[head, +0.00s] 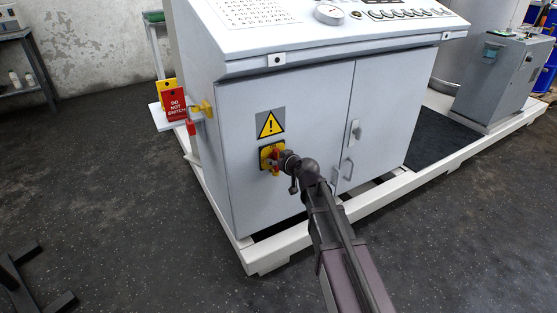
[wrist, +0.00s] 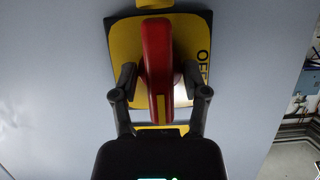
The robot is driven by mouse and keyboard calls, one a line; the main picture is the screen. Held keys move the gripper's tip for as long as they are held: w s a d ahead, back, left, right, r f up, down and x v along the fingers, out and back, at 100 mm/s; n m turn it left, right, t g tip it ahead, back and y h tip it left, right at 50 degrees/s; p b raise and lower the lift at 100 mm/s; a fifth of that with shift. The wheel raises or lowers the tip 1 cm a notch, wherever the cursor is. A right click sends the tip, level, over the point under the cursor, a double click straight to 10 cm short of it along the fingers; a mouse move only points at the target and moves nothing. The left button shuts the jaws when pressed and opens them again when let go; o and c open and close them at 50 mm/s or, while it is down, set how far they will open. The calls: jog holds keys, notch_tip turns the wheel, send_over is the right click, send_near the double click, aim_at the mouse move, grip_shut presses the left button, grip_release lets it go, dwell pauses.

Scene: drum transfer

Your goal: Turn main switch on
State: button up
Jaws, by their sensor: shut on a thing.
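The main switch is a red handle on a yellow plate on the left door of the grey cabinet. In the head view the red handle (head: 275,158) shows just left of my gripper (head: 282,160), partly covered by it. In the wrist view the red handle (wrist: 157,60) stands upright between the two dark fingers of my gripper (wrist: 159,85), which is shut on it. The yellow plate (wrist: 125,40) behind it carries the letters "OFF", partly visible, to the right of the handle.
A yellow warning sign (head: 270,124) is above the switch. A red "do not switch" tag (head: 173,104) hangs at the cabinet's left side. The cabinet (head: 300,100) stands on a white frame (head: 270,254).

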jog(key=shift+w, duration=0.15)
jog(key=o, duration=0.8)
jog(key=shift+d, duration=0.1)
jog(key=shift+c, duration=0.2)
jog(key=s+d+f+m+g+h+p, duration=0.35)
jog(key=s+d+g, duration=0.25)
jog(key=s+d, duration=0.65)
jog(key=s+d+f+m+g+h+p, duration=0.25)
jog(key=s+d+g+h, duration=0.2)
jog(key=s+d, duration=0.8)
notch_tip(320, 180, up, 37)
jog(key=s+a+p, duration=0.1)
jog(key=p, duration=3.5)
jog(key=shift+s+a+m+g+y, duration=0.3)
jog(key=shift+a+g, duration=0.05)
